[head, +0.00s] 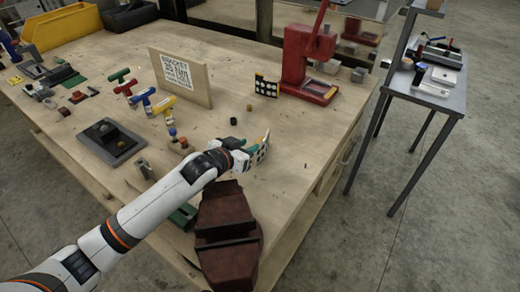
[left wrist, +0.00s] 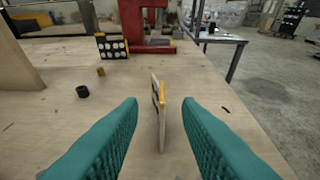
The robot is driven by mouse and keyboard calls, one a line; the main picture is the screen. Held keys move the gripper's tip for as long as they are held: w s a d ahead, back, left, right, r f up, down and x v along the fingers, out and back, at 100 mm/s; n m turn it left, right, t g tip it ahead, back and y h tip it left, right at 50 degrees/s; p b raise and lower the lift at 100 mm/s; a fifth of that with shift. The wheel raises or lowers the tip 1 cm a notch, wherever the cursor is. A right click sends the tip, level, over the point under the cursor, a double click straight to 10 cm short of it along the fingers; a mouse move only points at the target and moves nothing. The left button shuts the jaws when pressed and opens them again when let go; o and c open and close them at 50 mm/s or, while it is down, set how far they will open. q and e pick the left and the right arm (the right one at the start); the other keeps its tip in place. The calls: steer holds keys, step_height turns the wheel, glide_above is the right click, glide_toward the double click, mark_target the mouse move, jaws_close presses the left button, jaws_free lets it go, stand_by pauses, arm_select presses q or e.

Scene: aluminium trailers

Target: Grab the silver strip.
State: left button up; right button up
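My left gripper (head: 250,153) is over the workbench, behind the dark red vise. Its teal fingers (left wrist: 160,125) are open in the left wrist view, with a gap between them. A thin upright plate (left wrist: 159,110) stands edge-on in front of and between the fingers, apart from both. It has a yellow top edge and dark spots on a pale face; it also shows beside the gripper in the head view (head: 262,148). I cannot pick out a thing that is clearly a silver strip. My right gripper is not in view.
The vise (head: 228,235) is at the bench's front edge. A red press (head: 305,60) and a spotted plate (head: 266,86) stand farther back. A wooden sign (head: 181,78), coloured-handled tools (head: 143,97) and a dark tray (head: 110,140) are left. The bench right of the gripper is clear.

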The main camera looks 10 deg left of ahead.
mark_target(257, 142)
arm_select(q)
steer(key=shift+r+p+x, duration=0.15)
steer(key=shift+p+x, duration=0.25)
steer(key=shift+x, duration=0.95)
steer(key=shift+r+p+x, duration=0.1)
steer(key=shift+p+x, duration=0.25)
steer(key=shift+x, duration=0.95)
steer(key=shift+d, duration=0.2)
jaws_close()
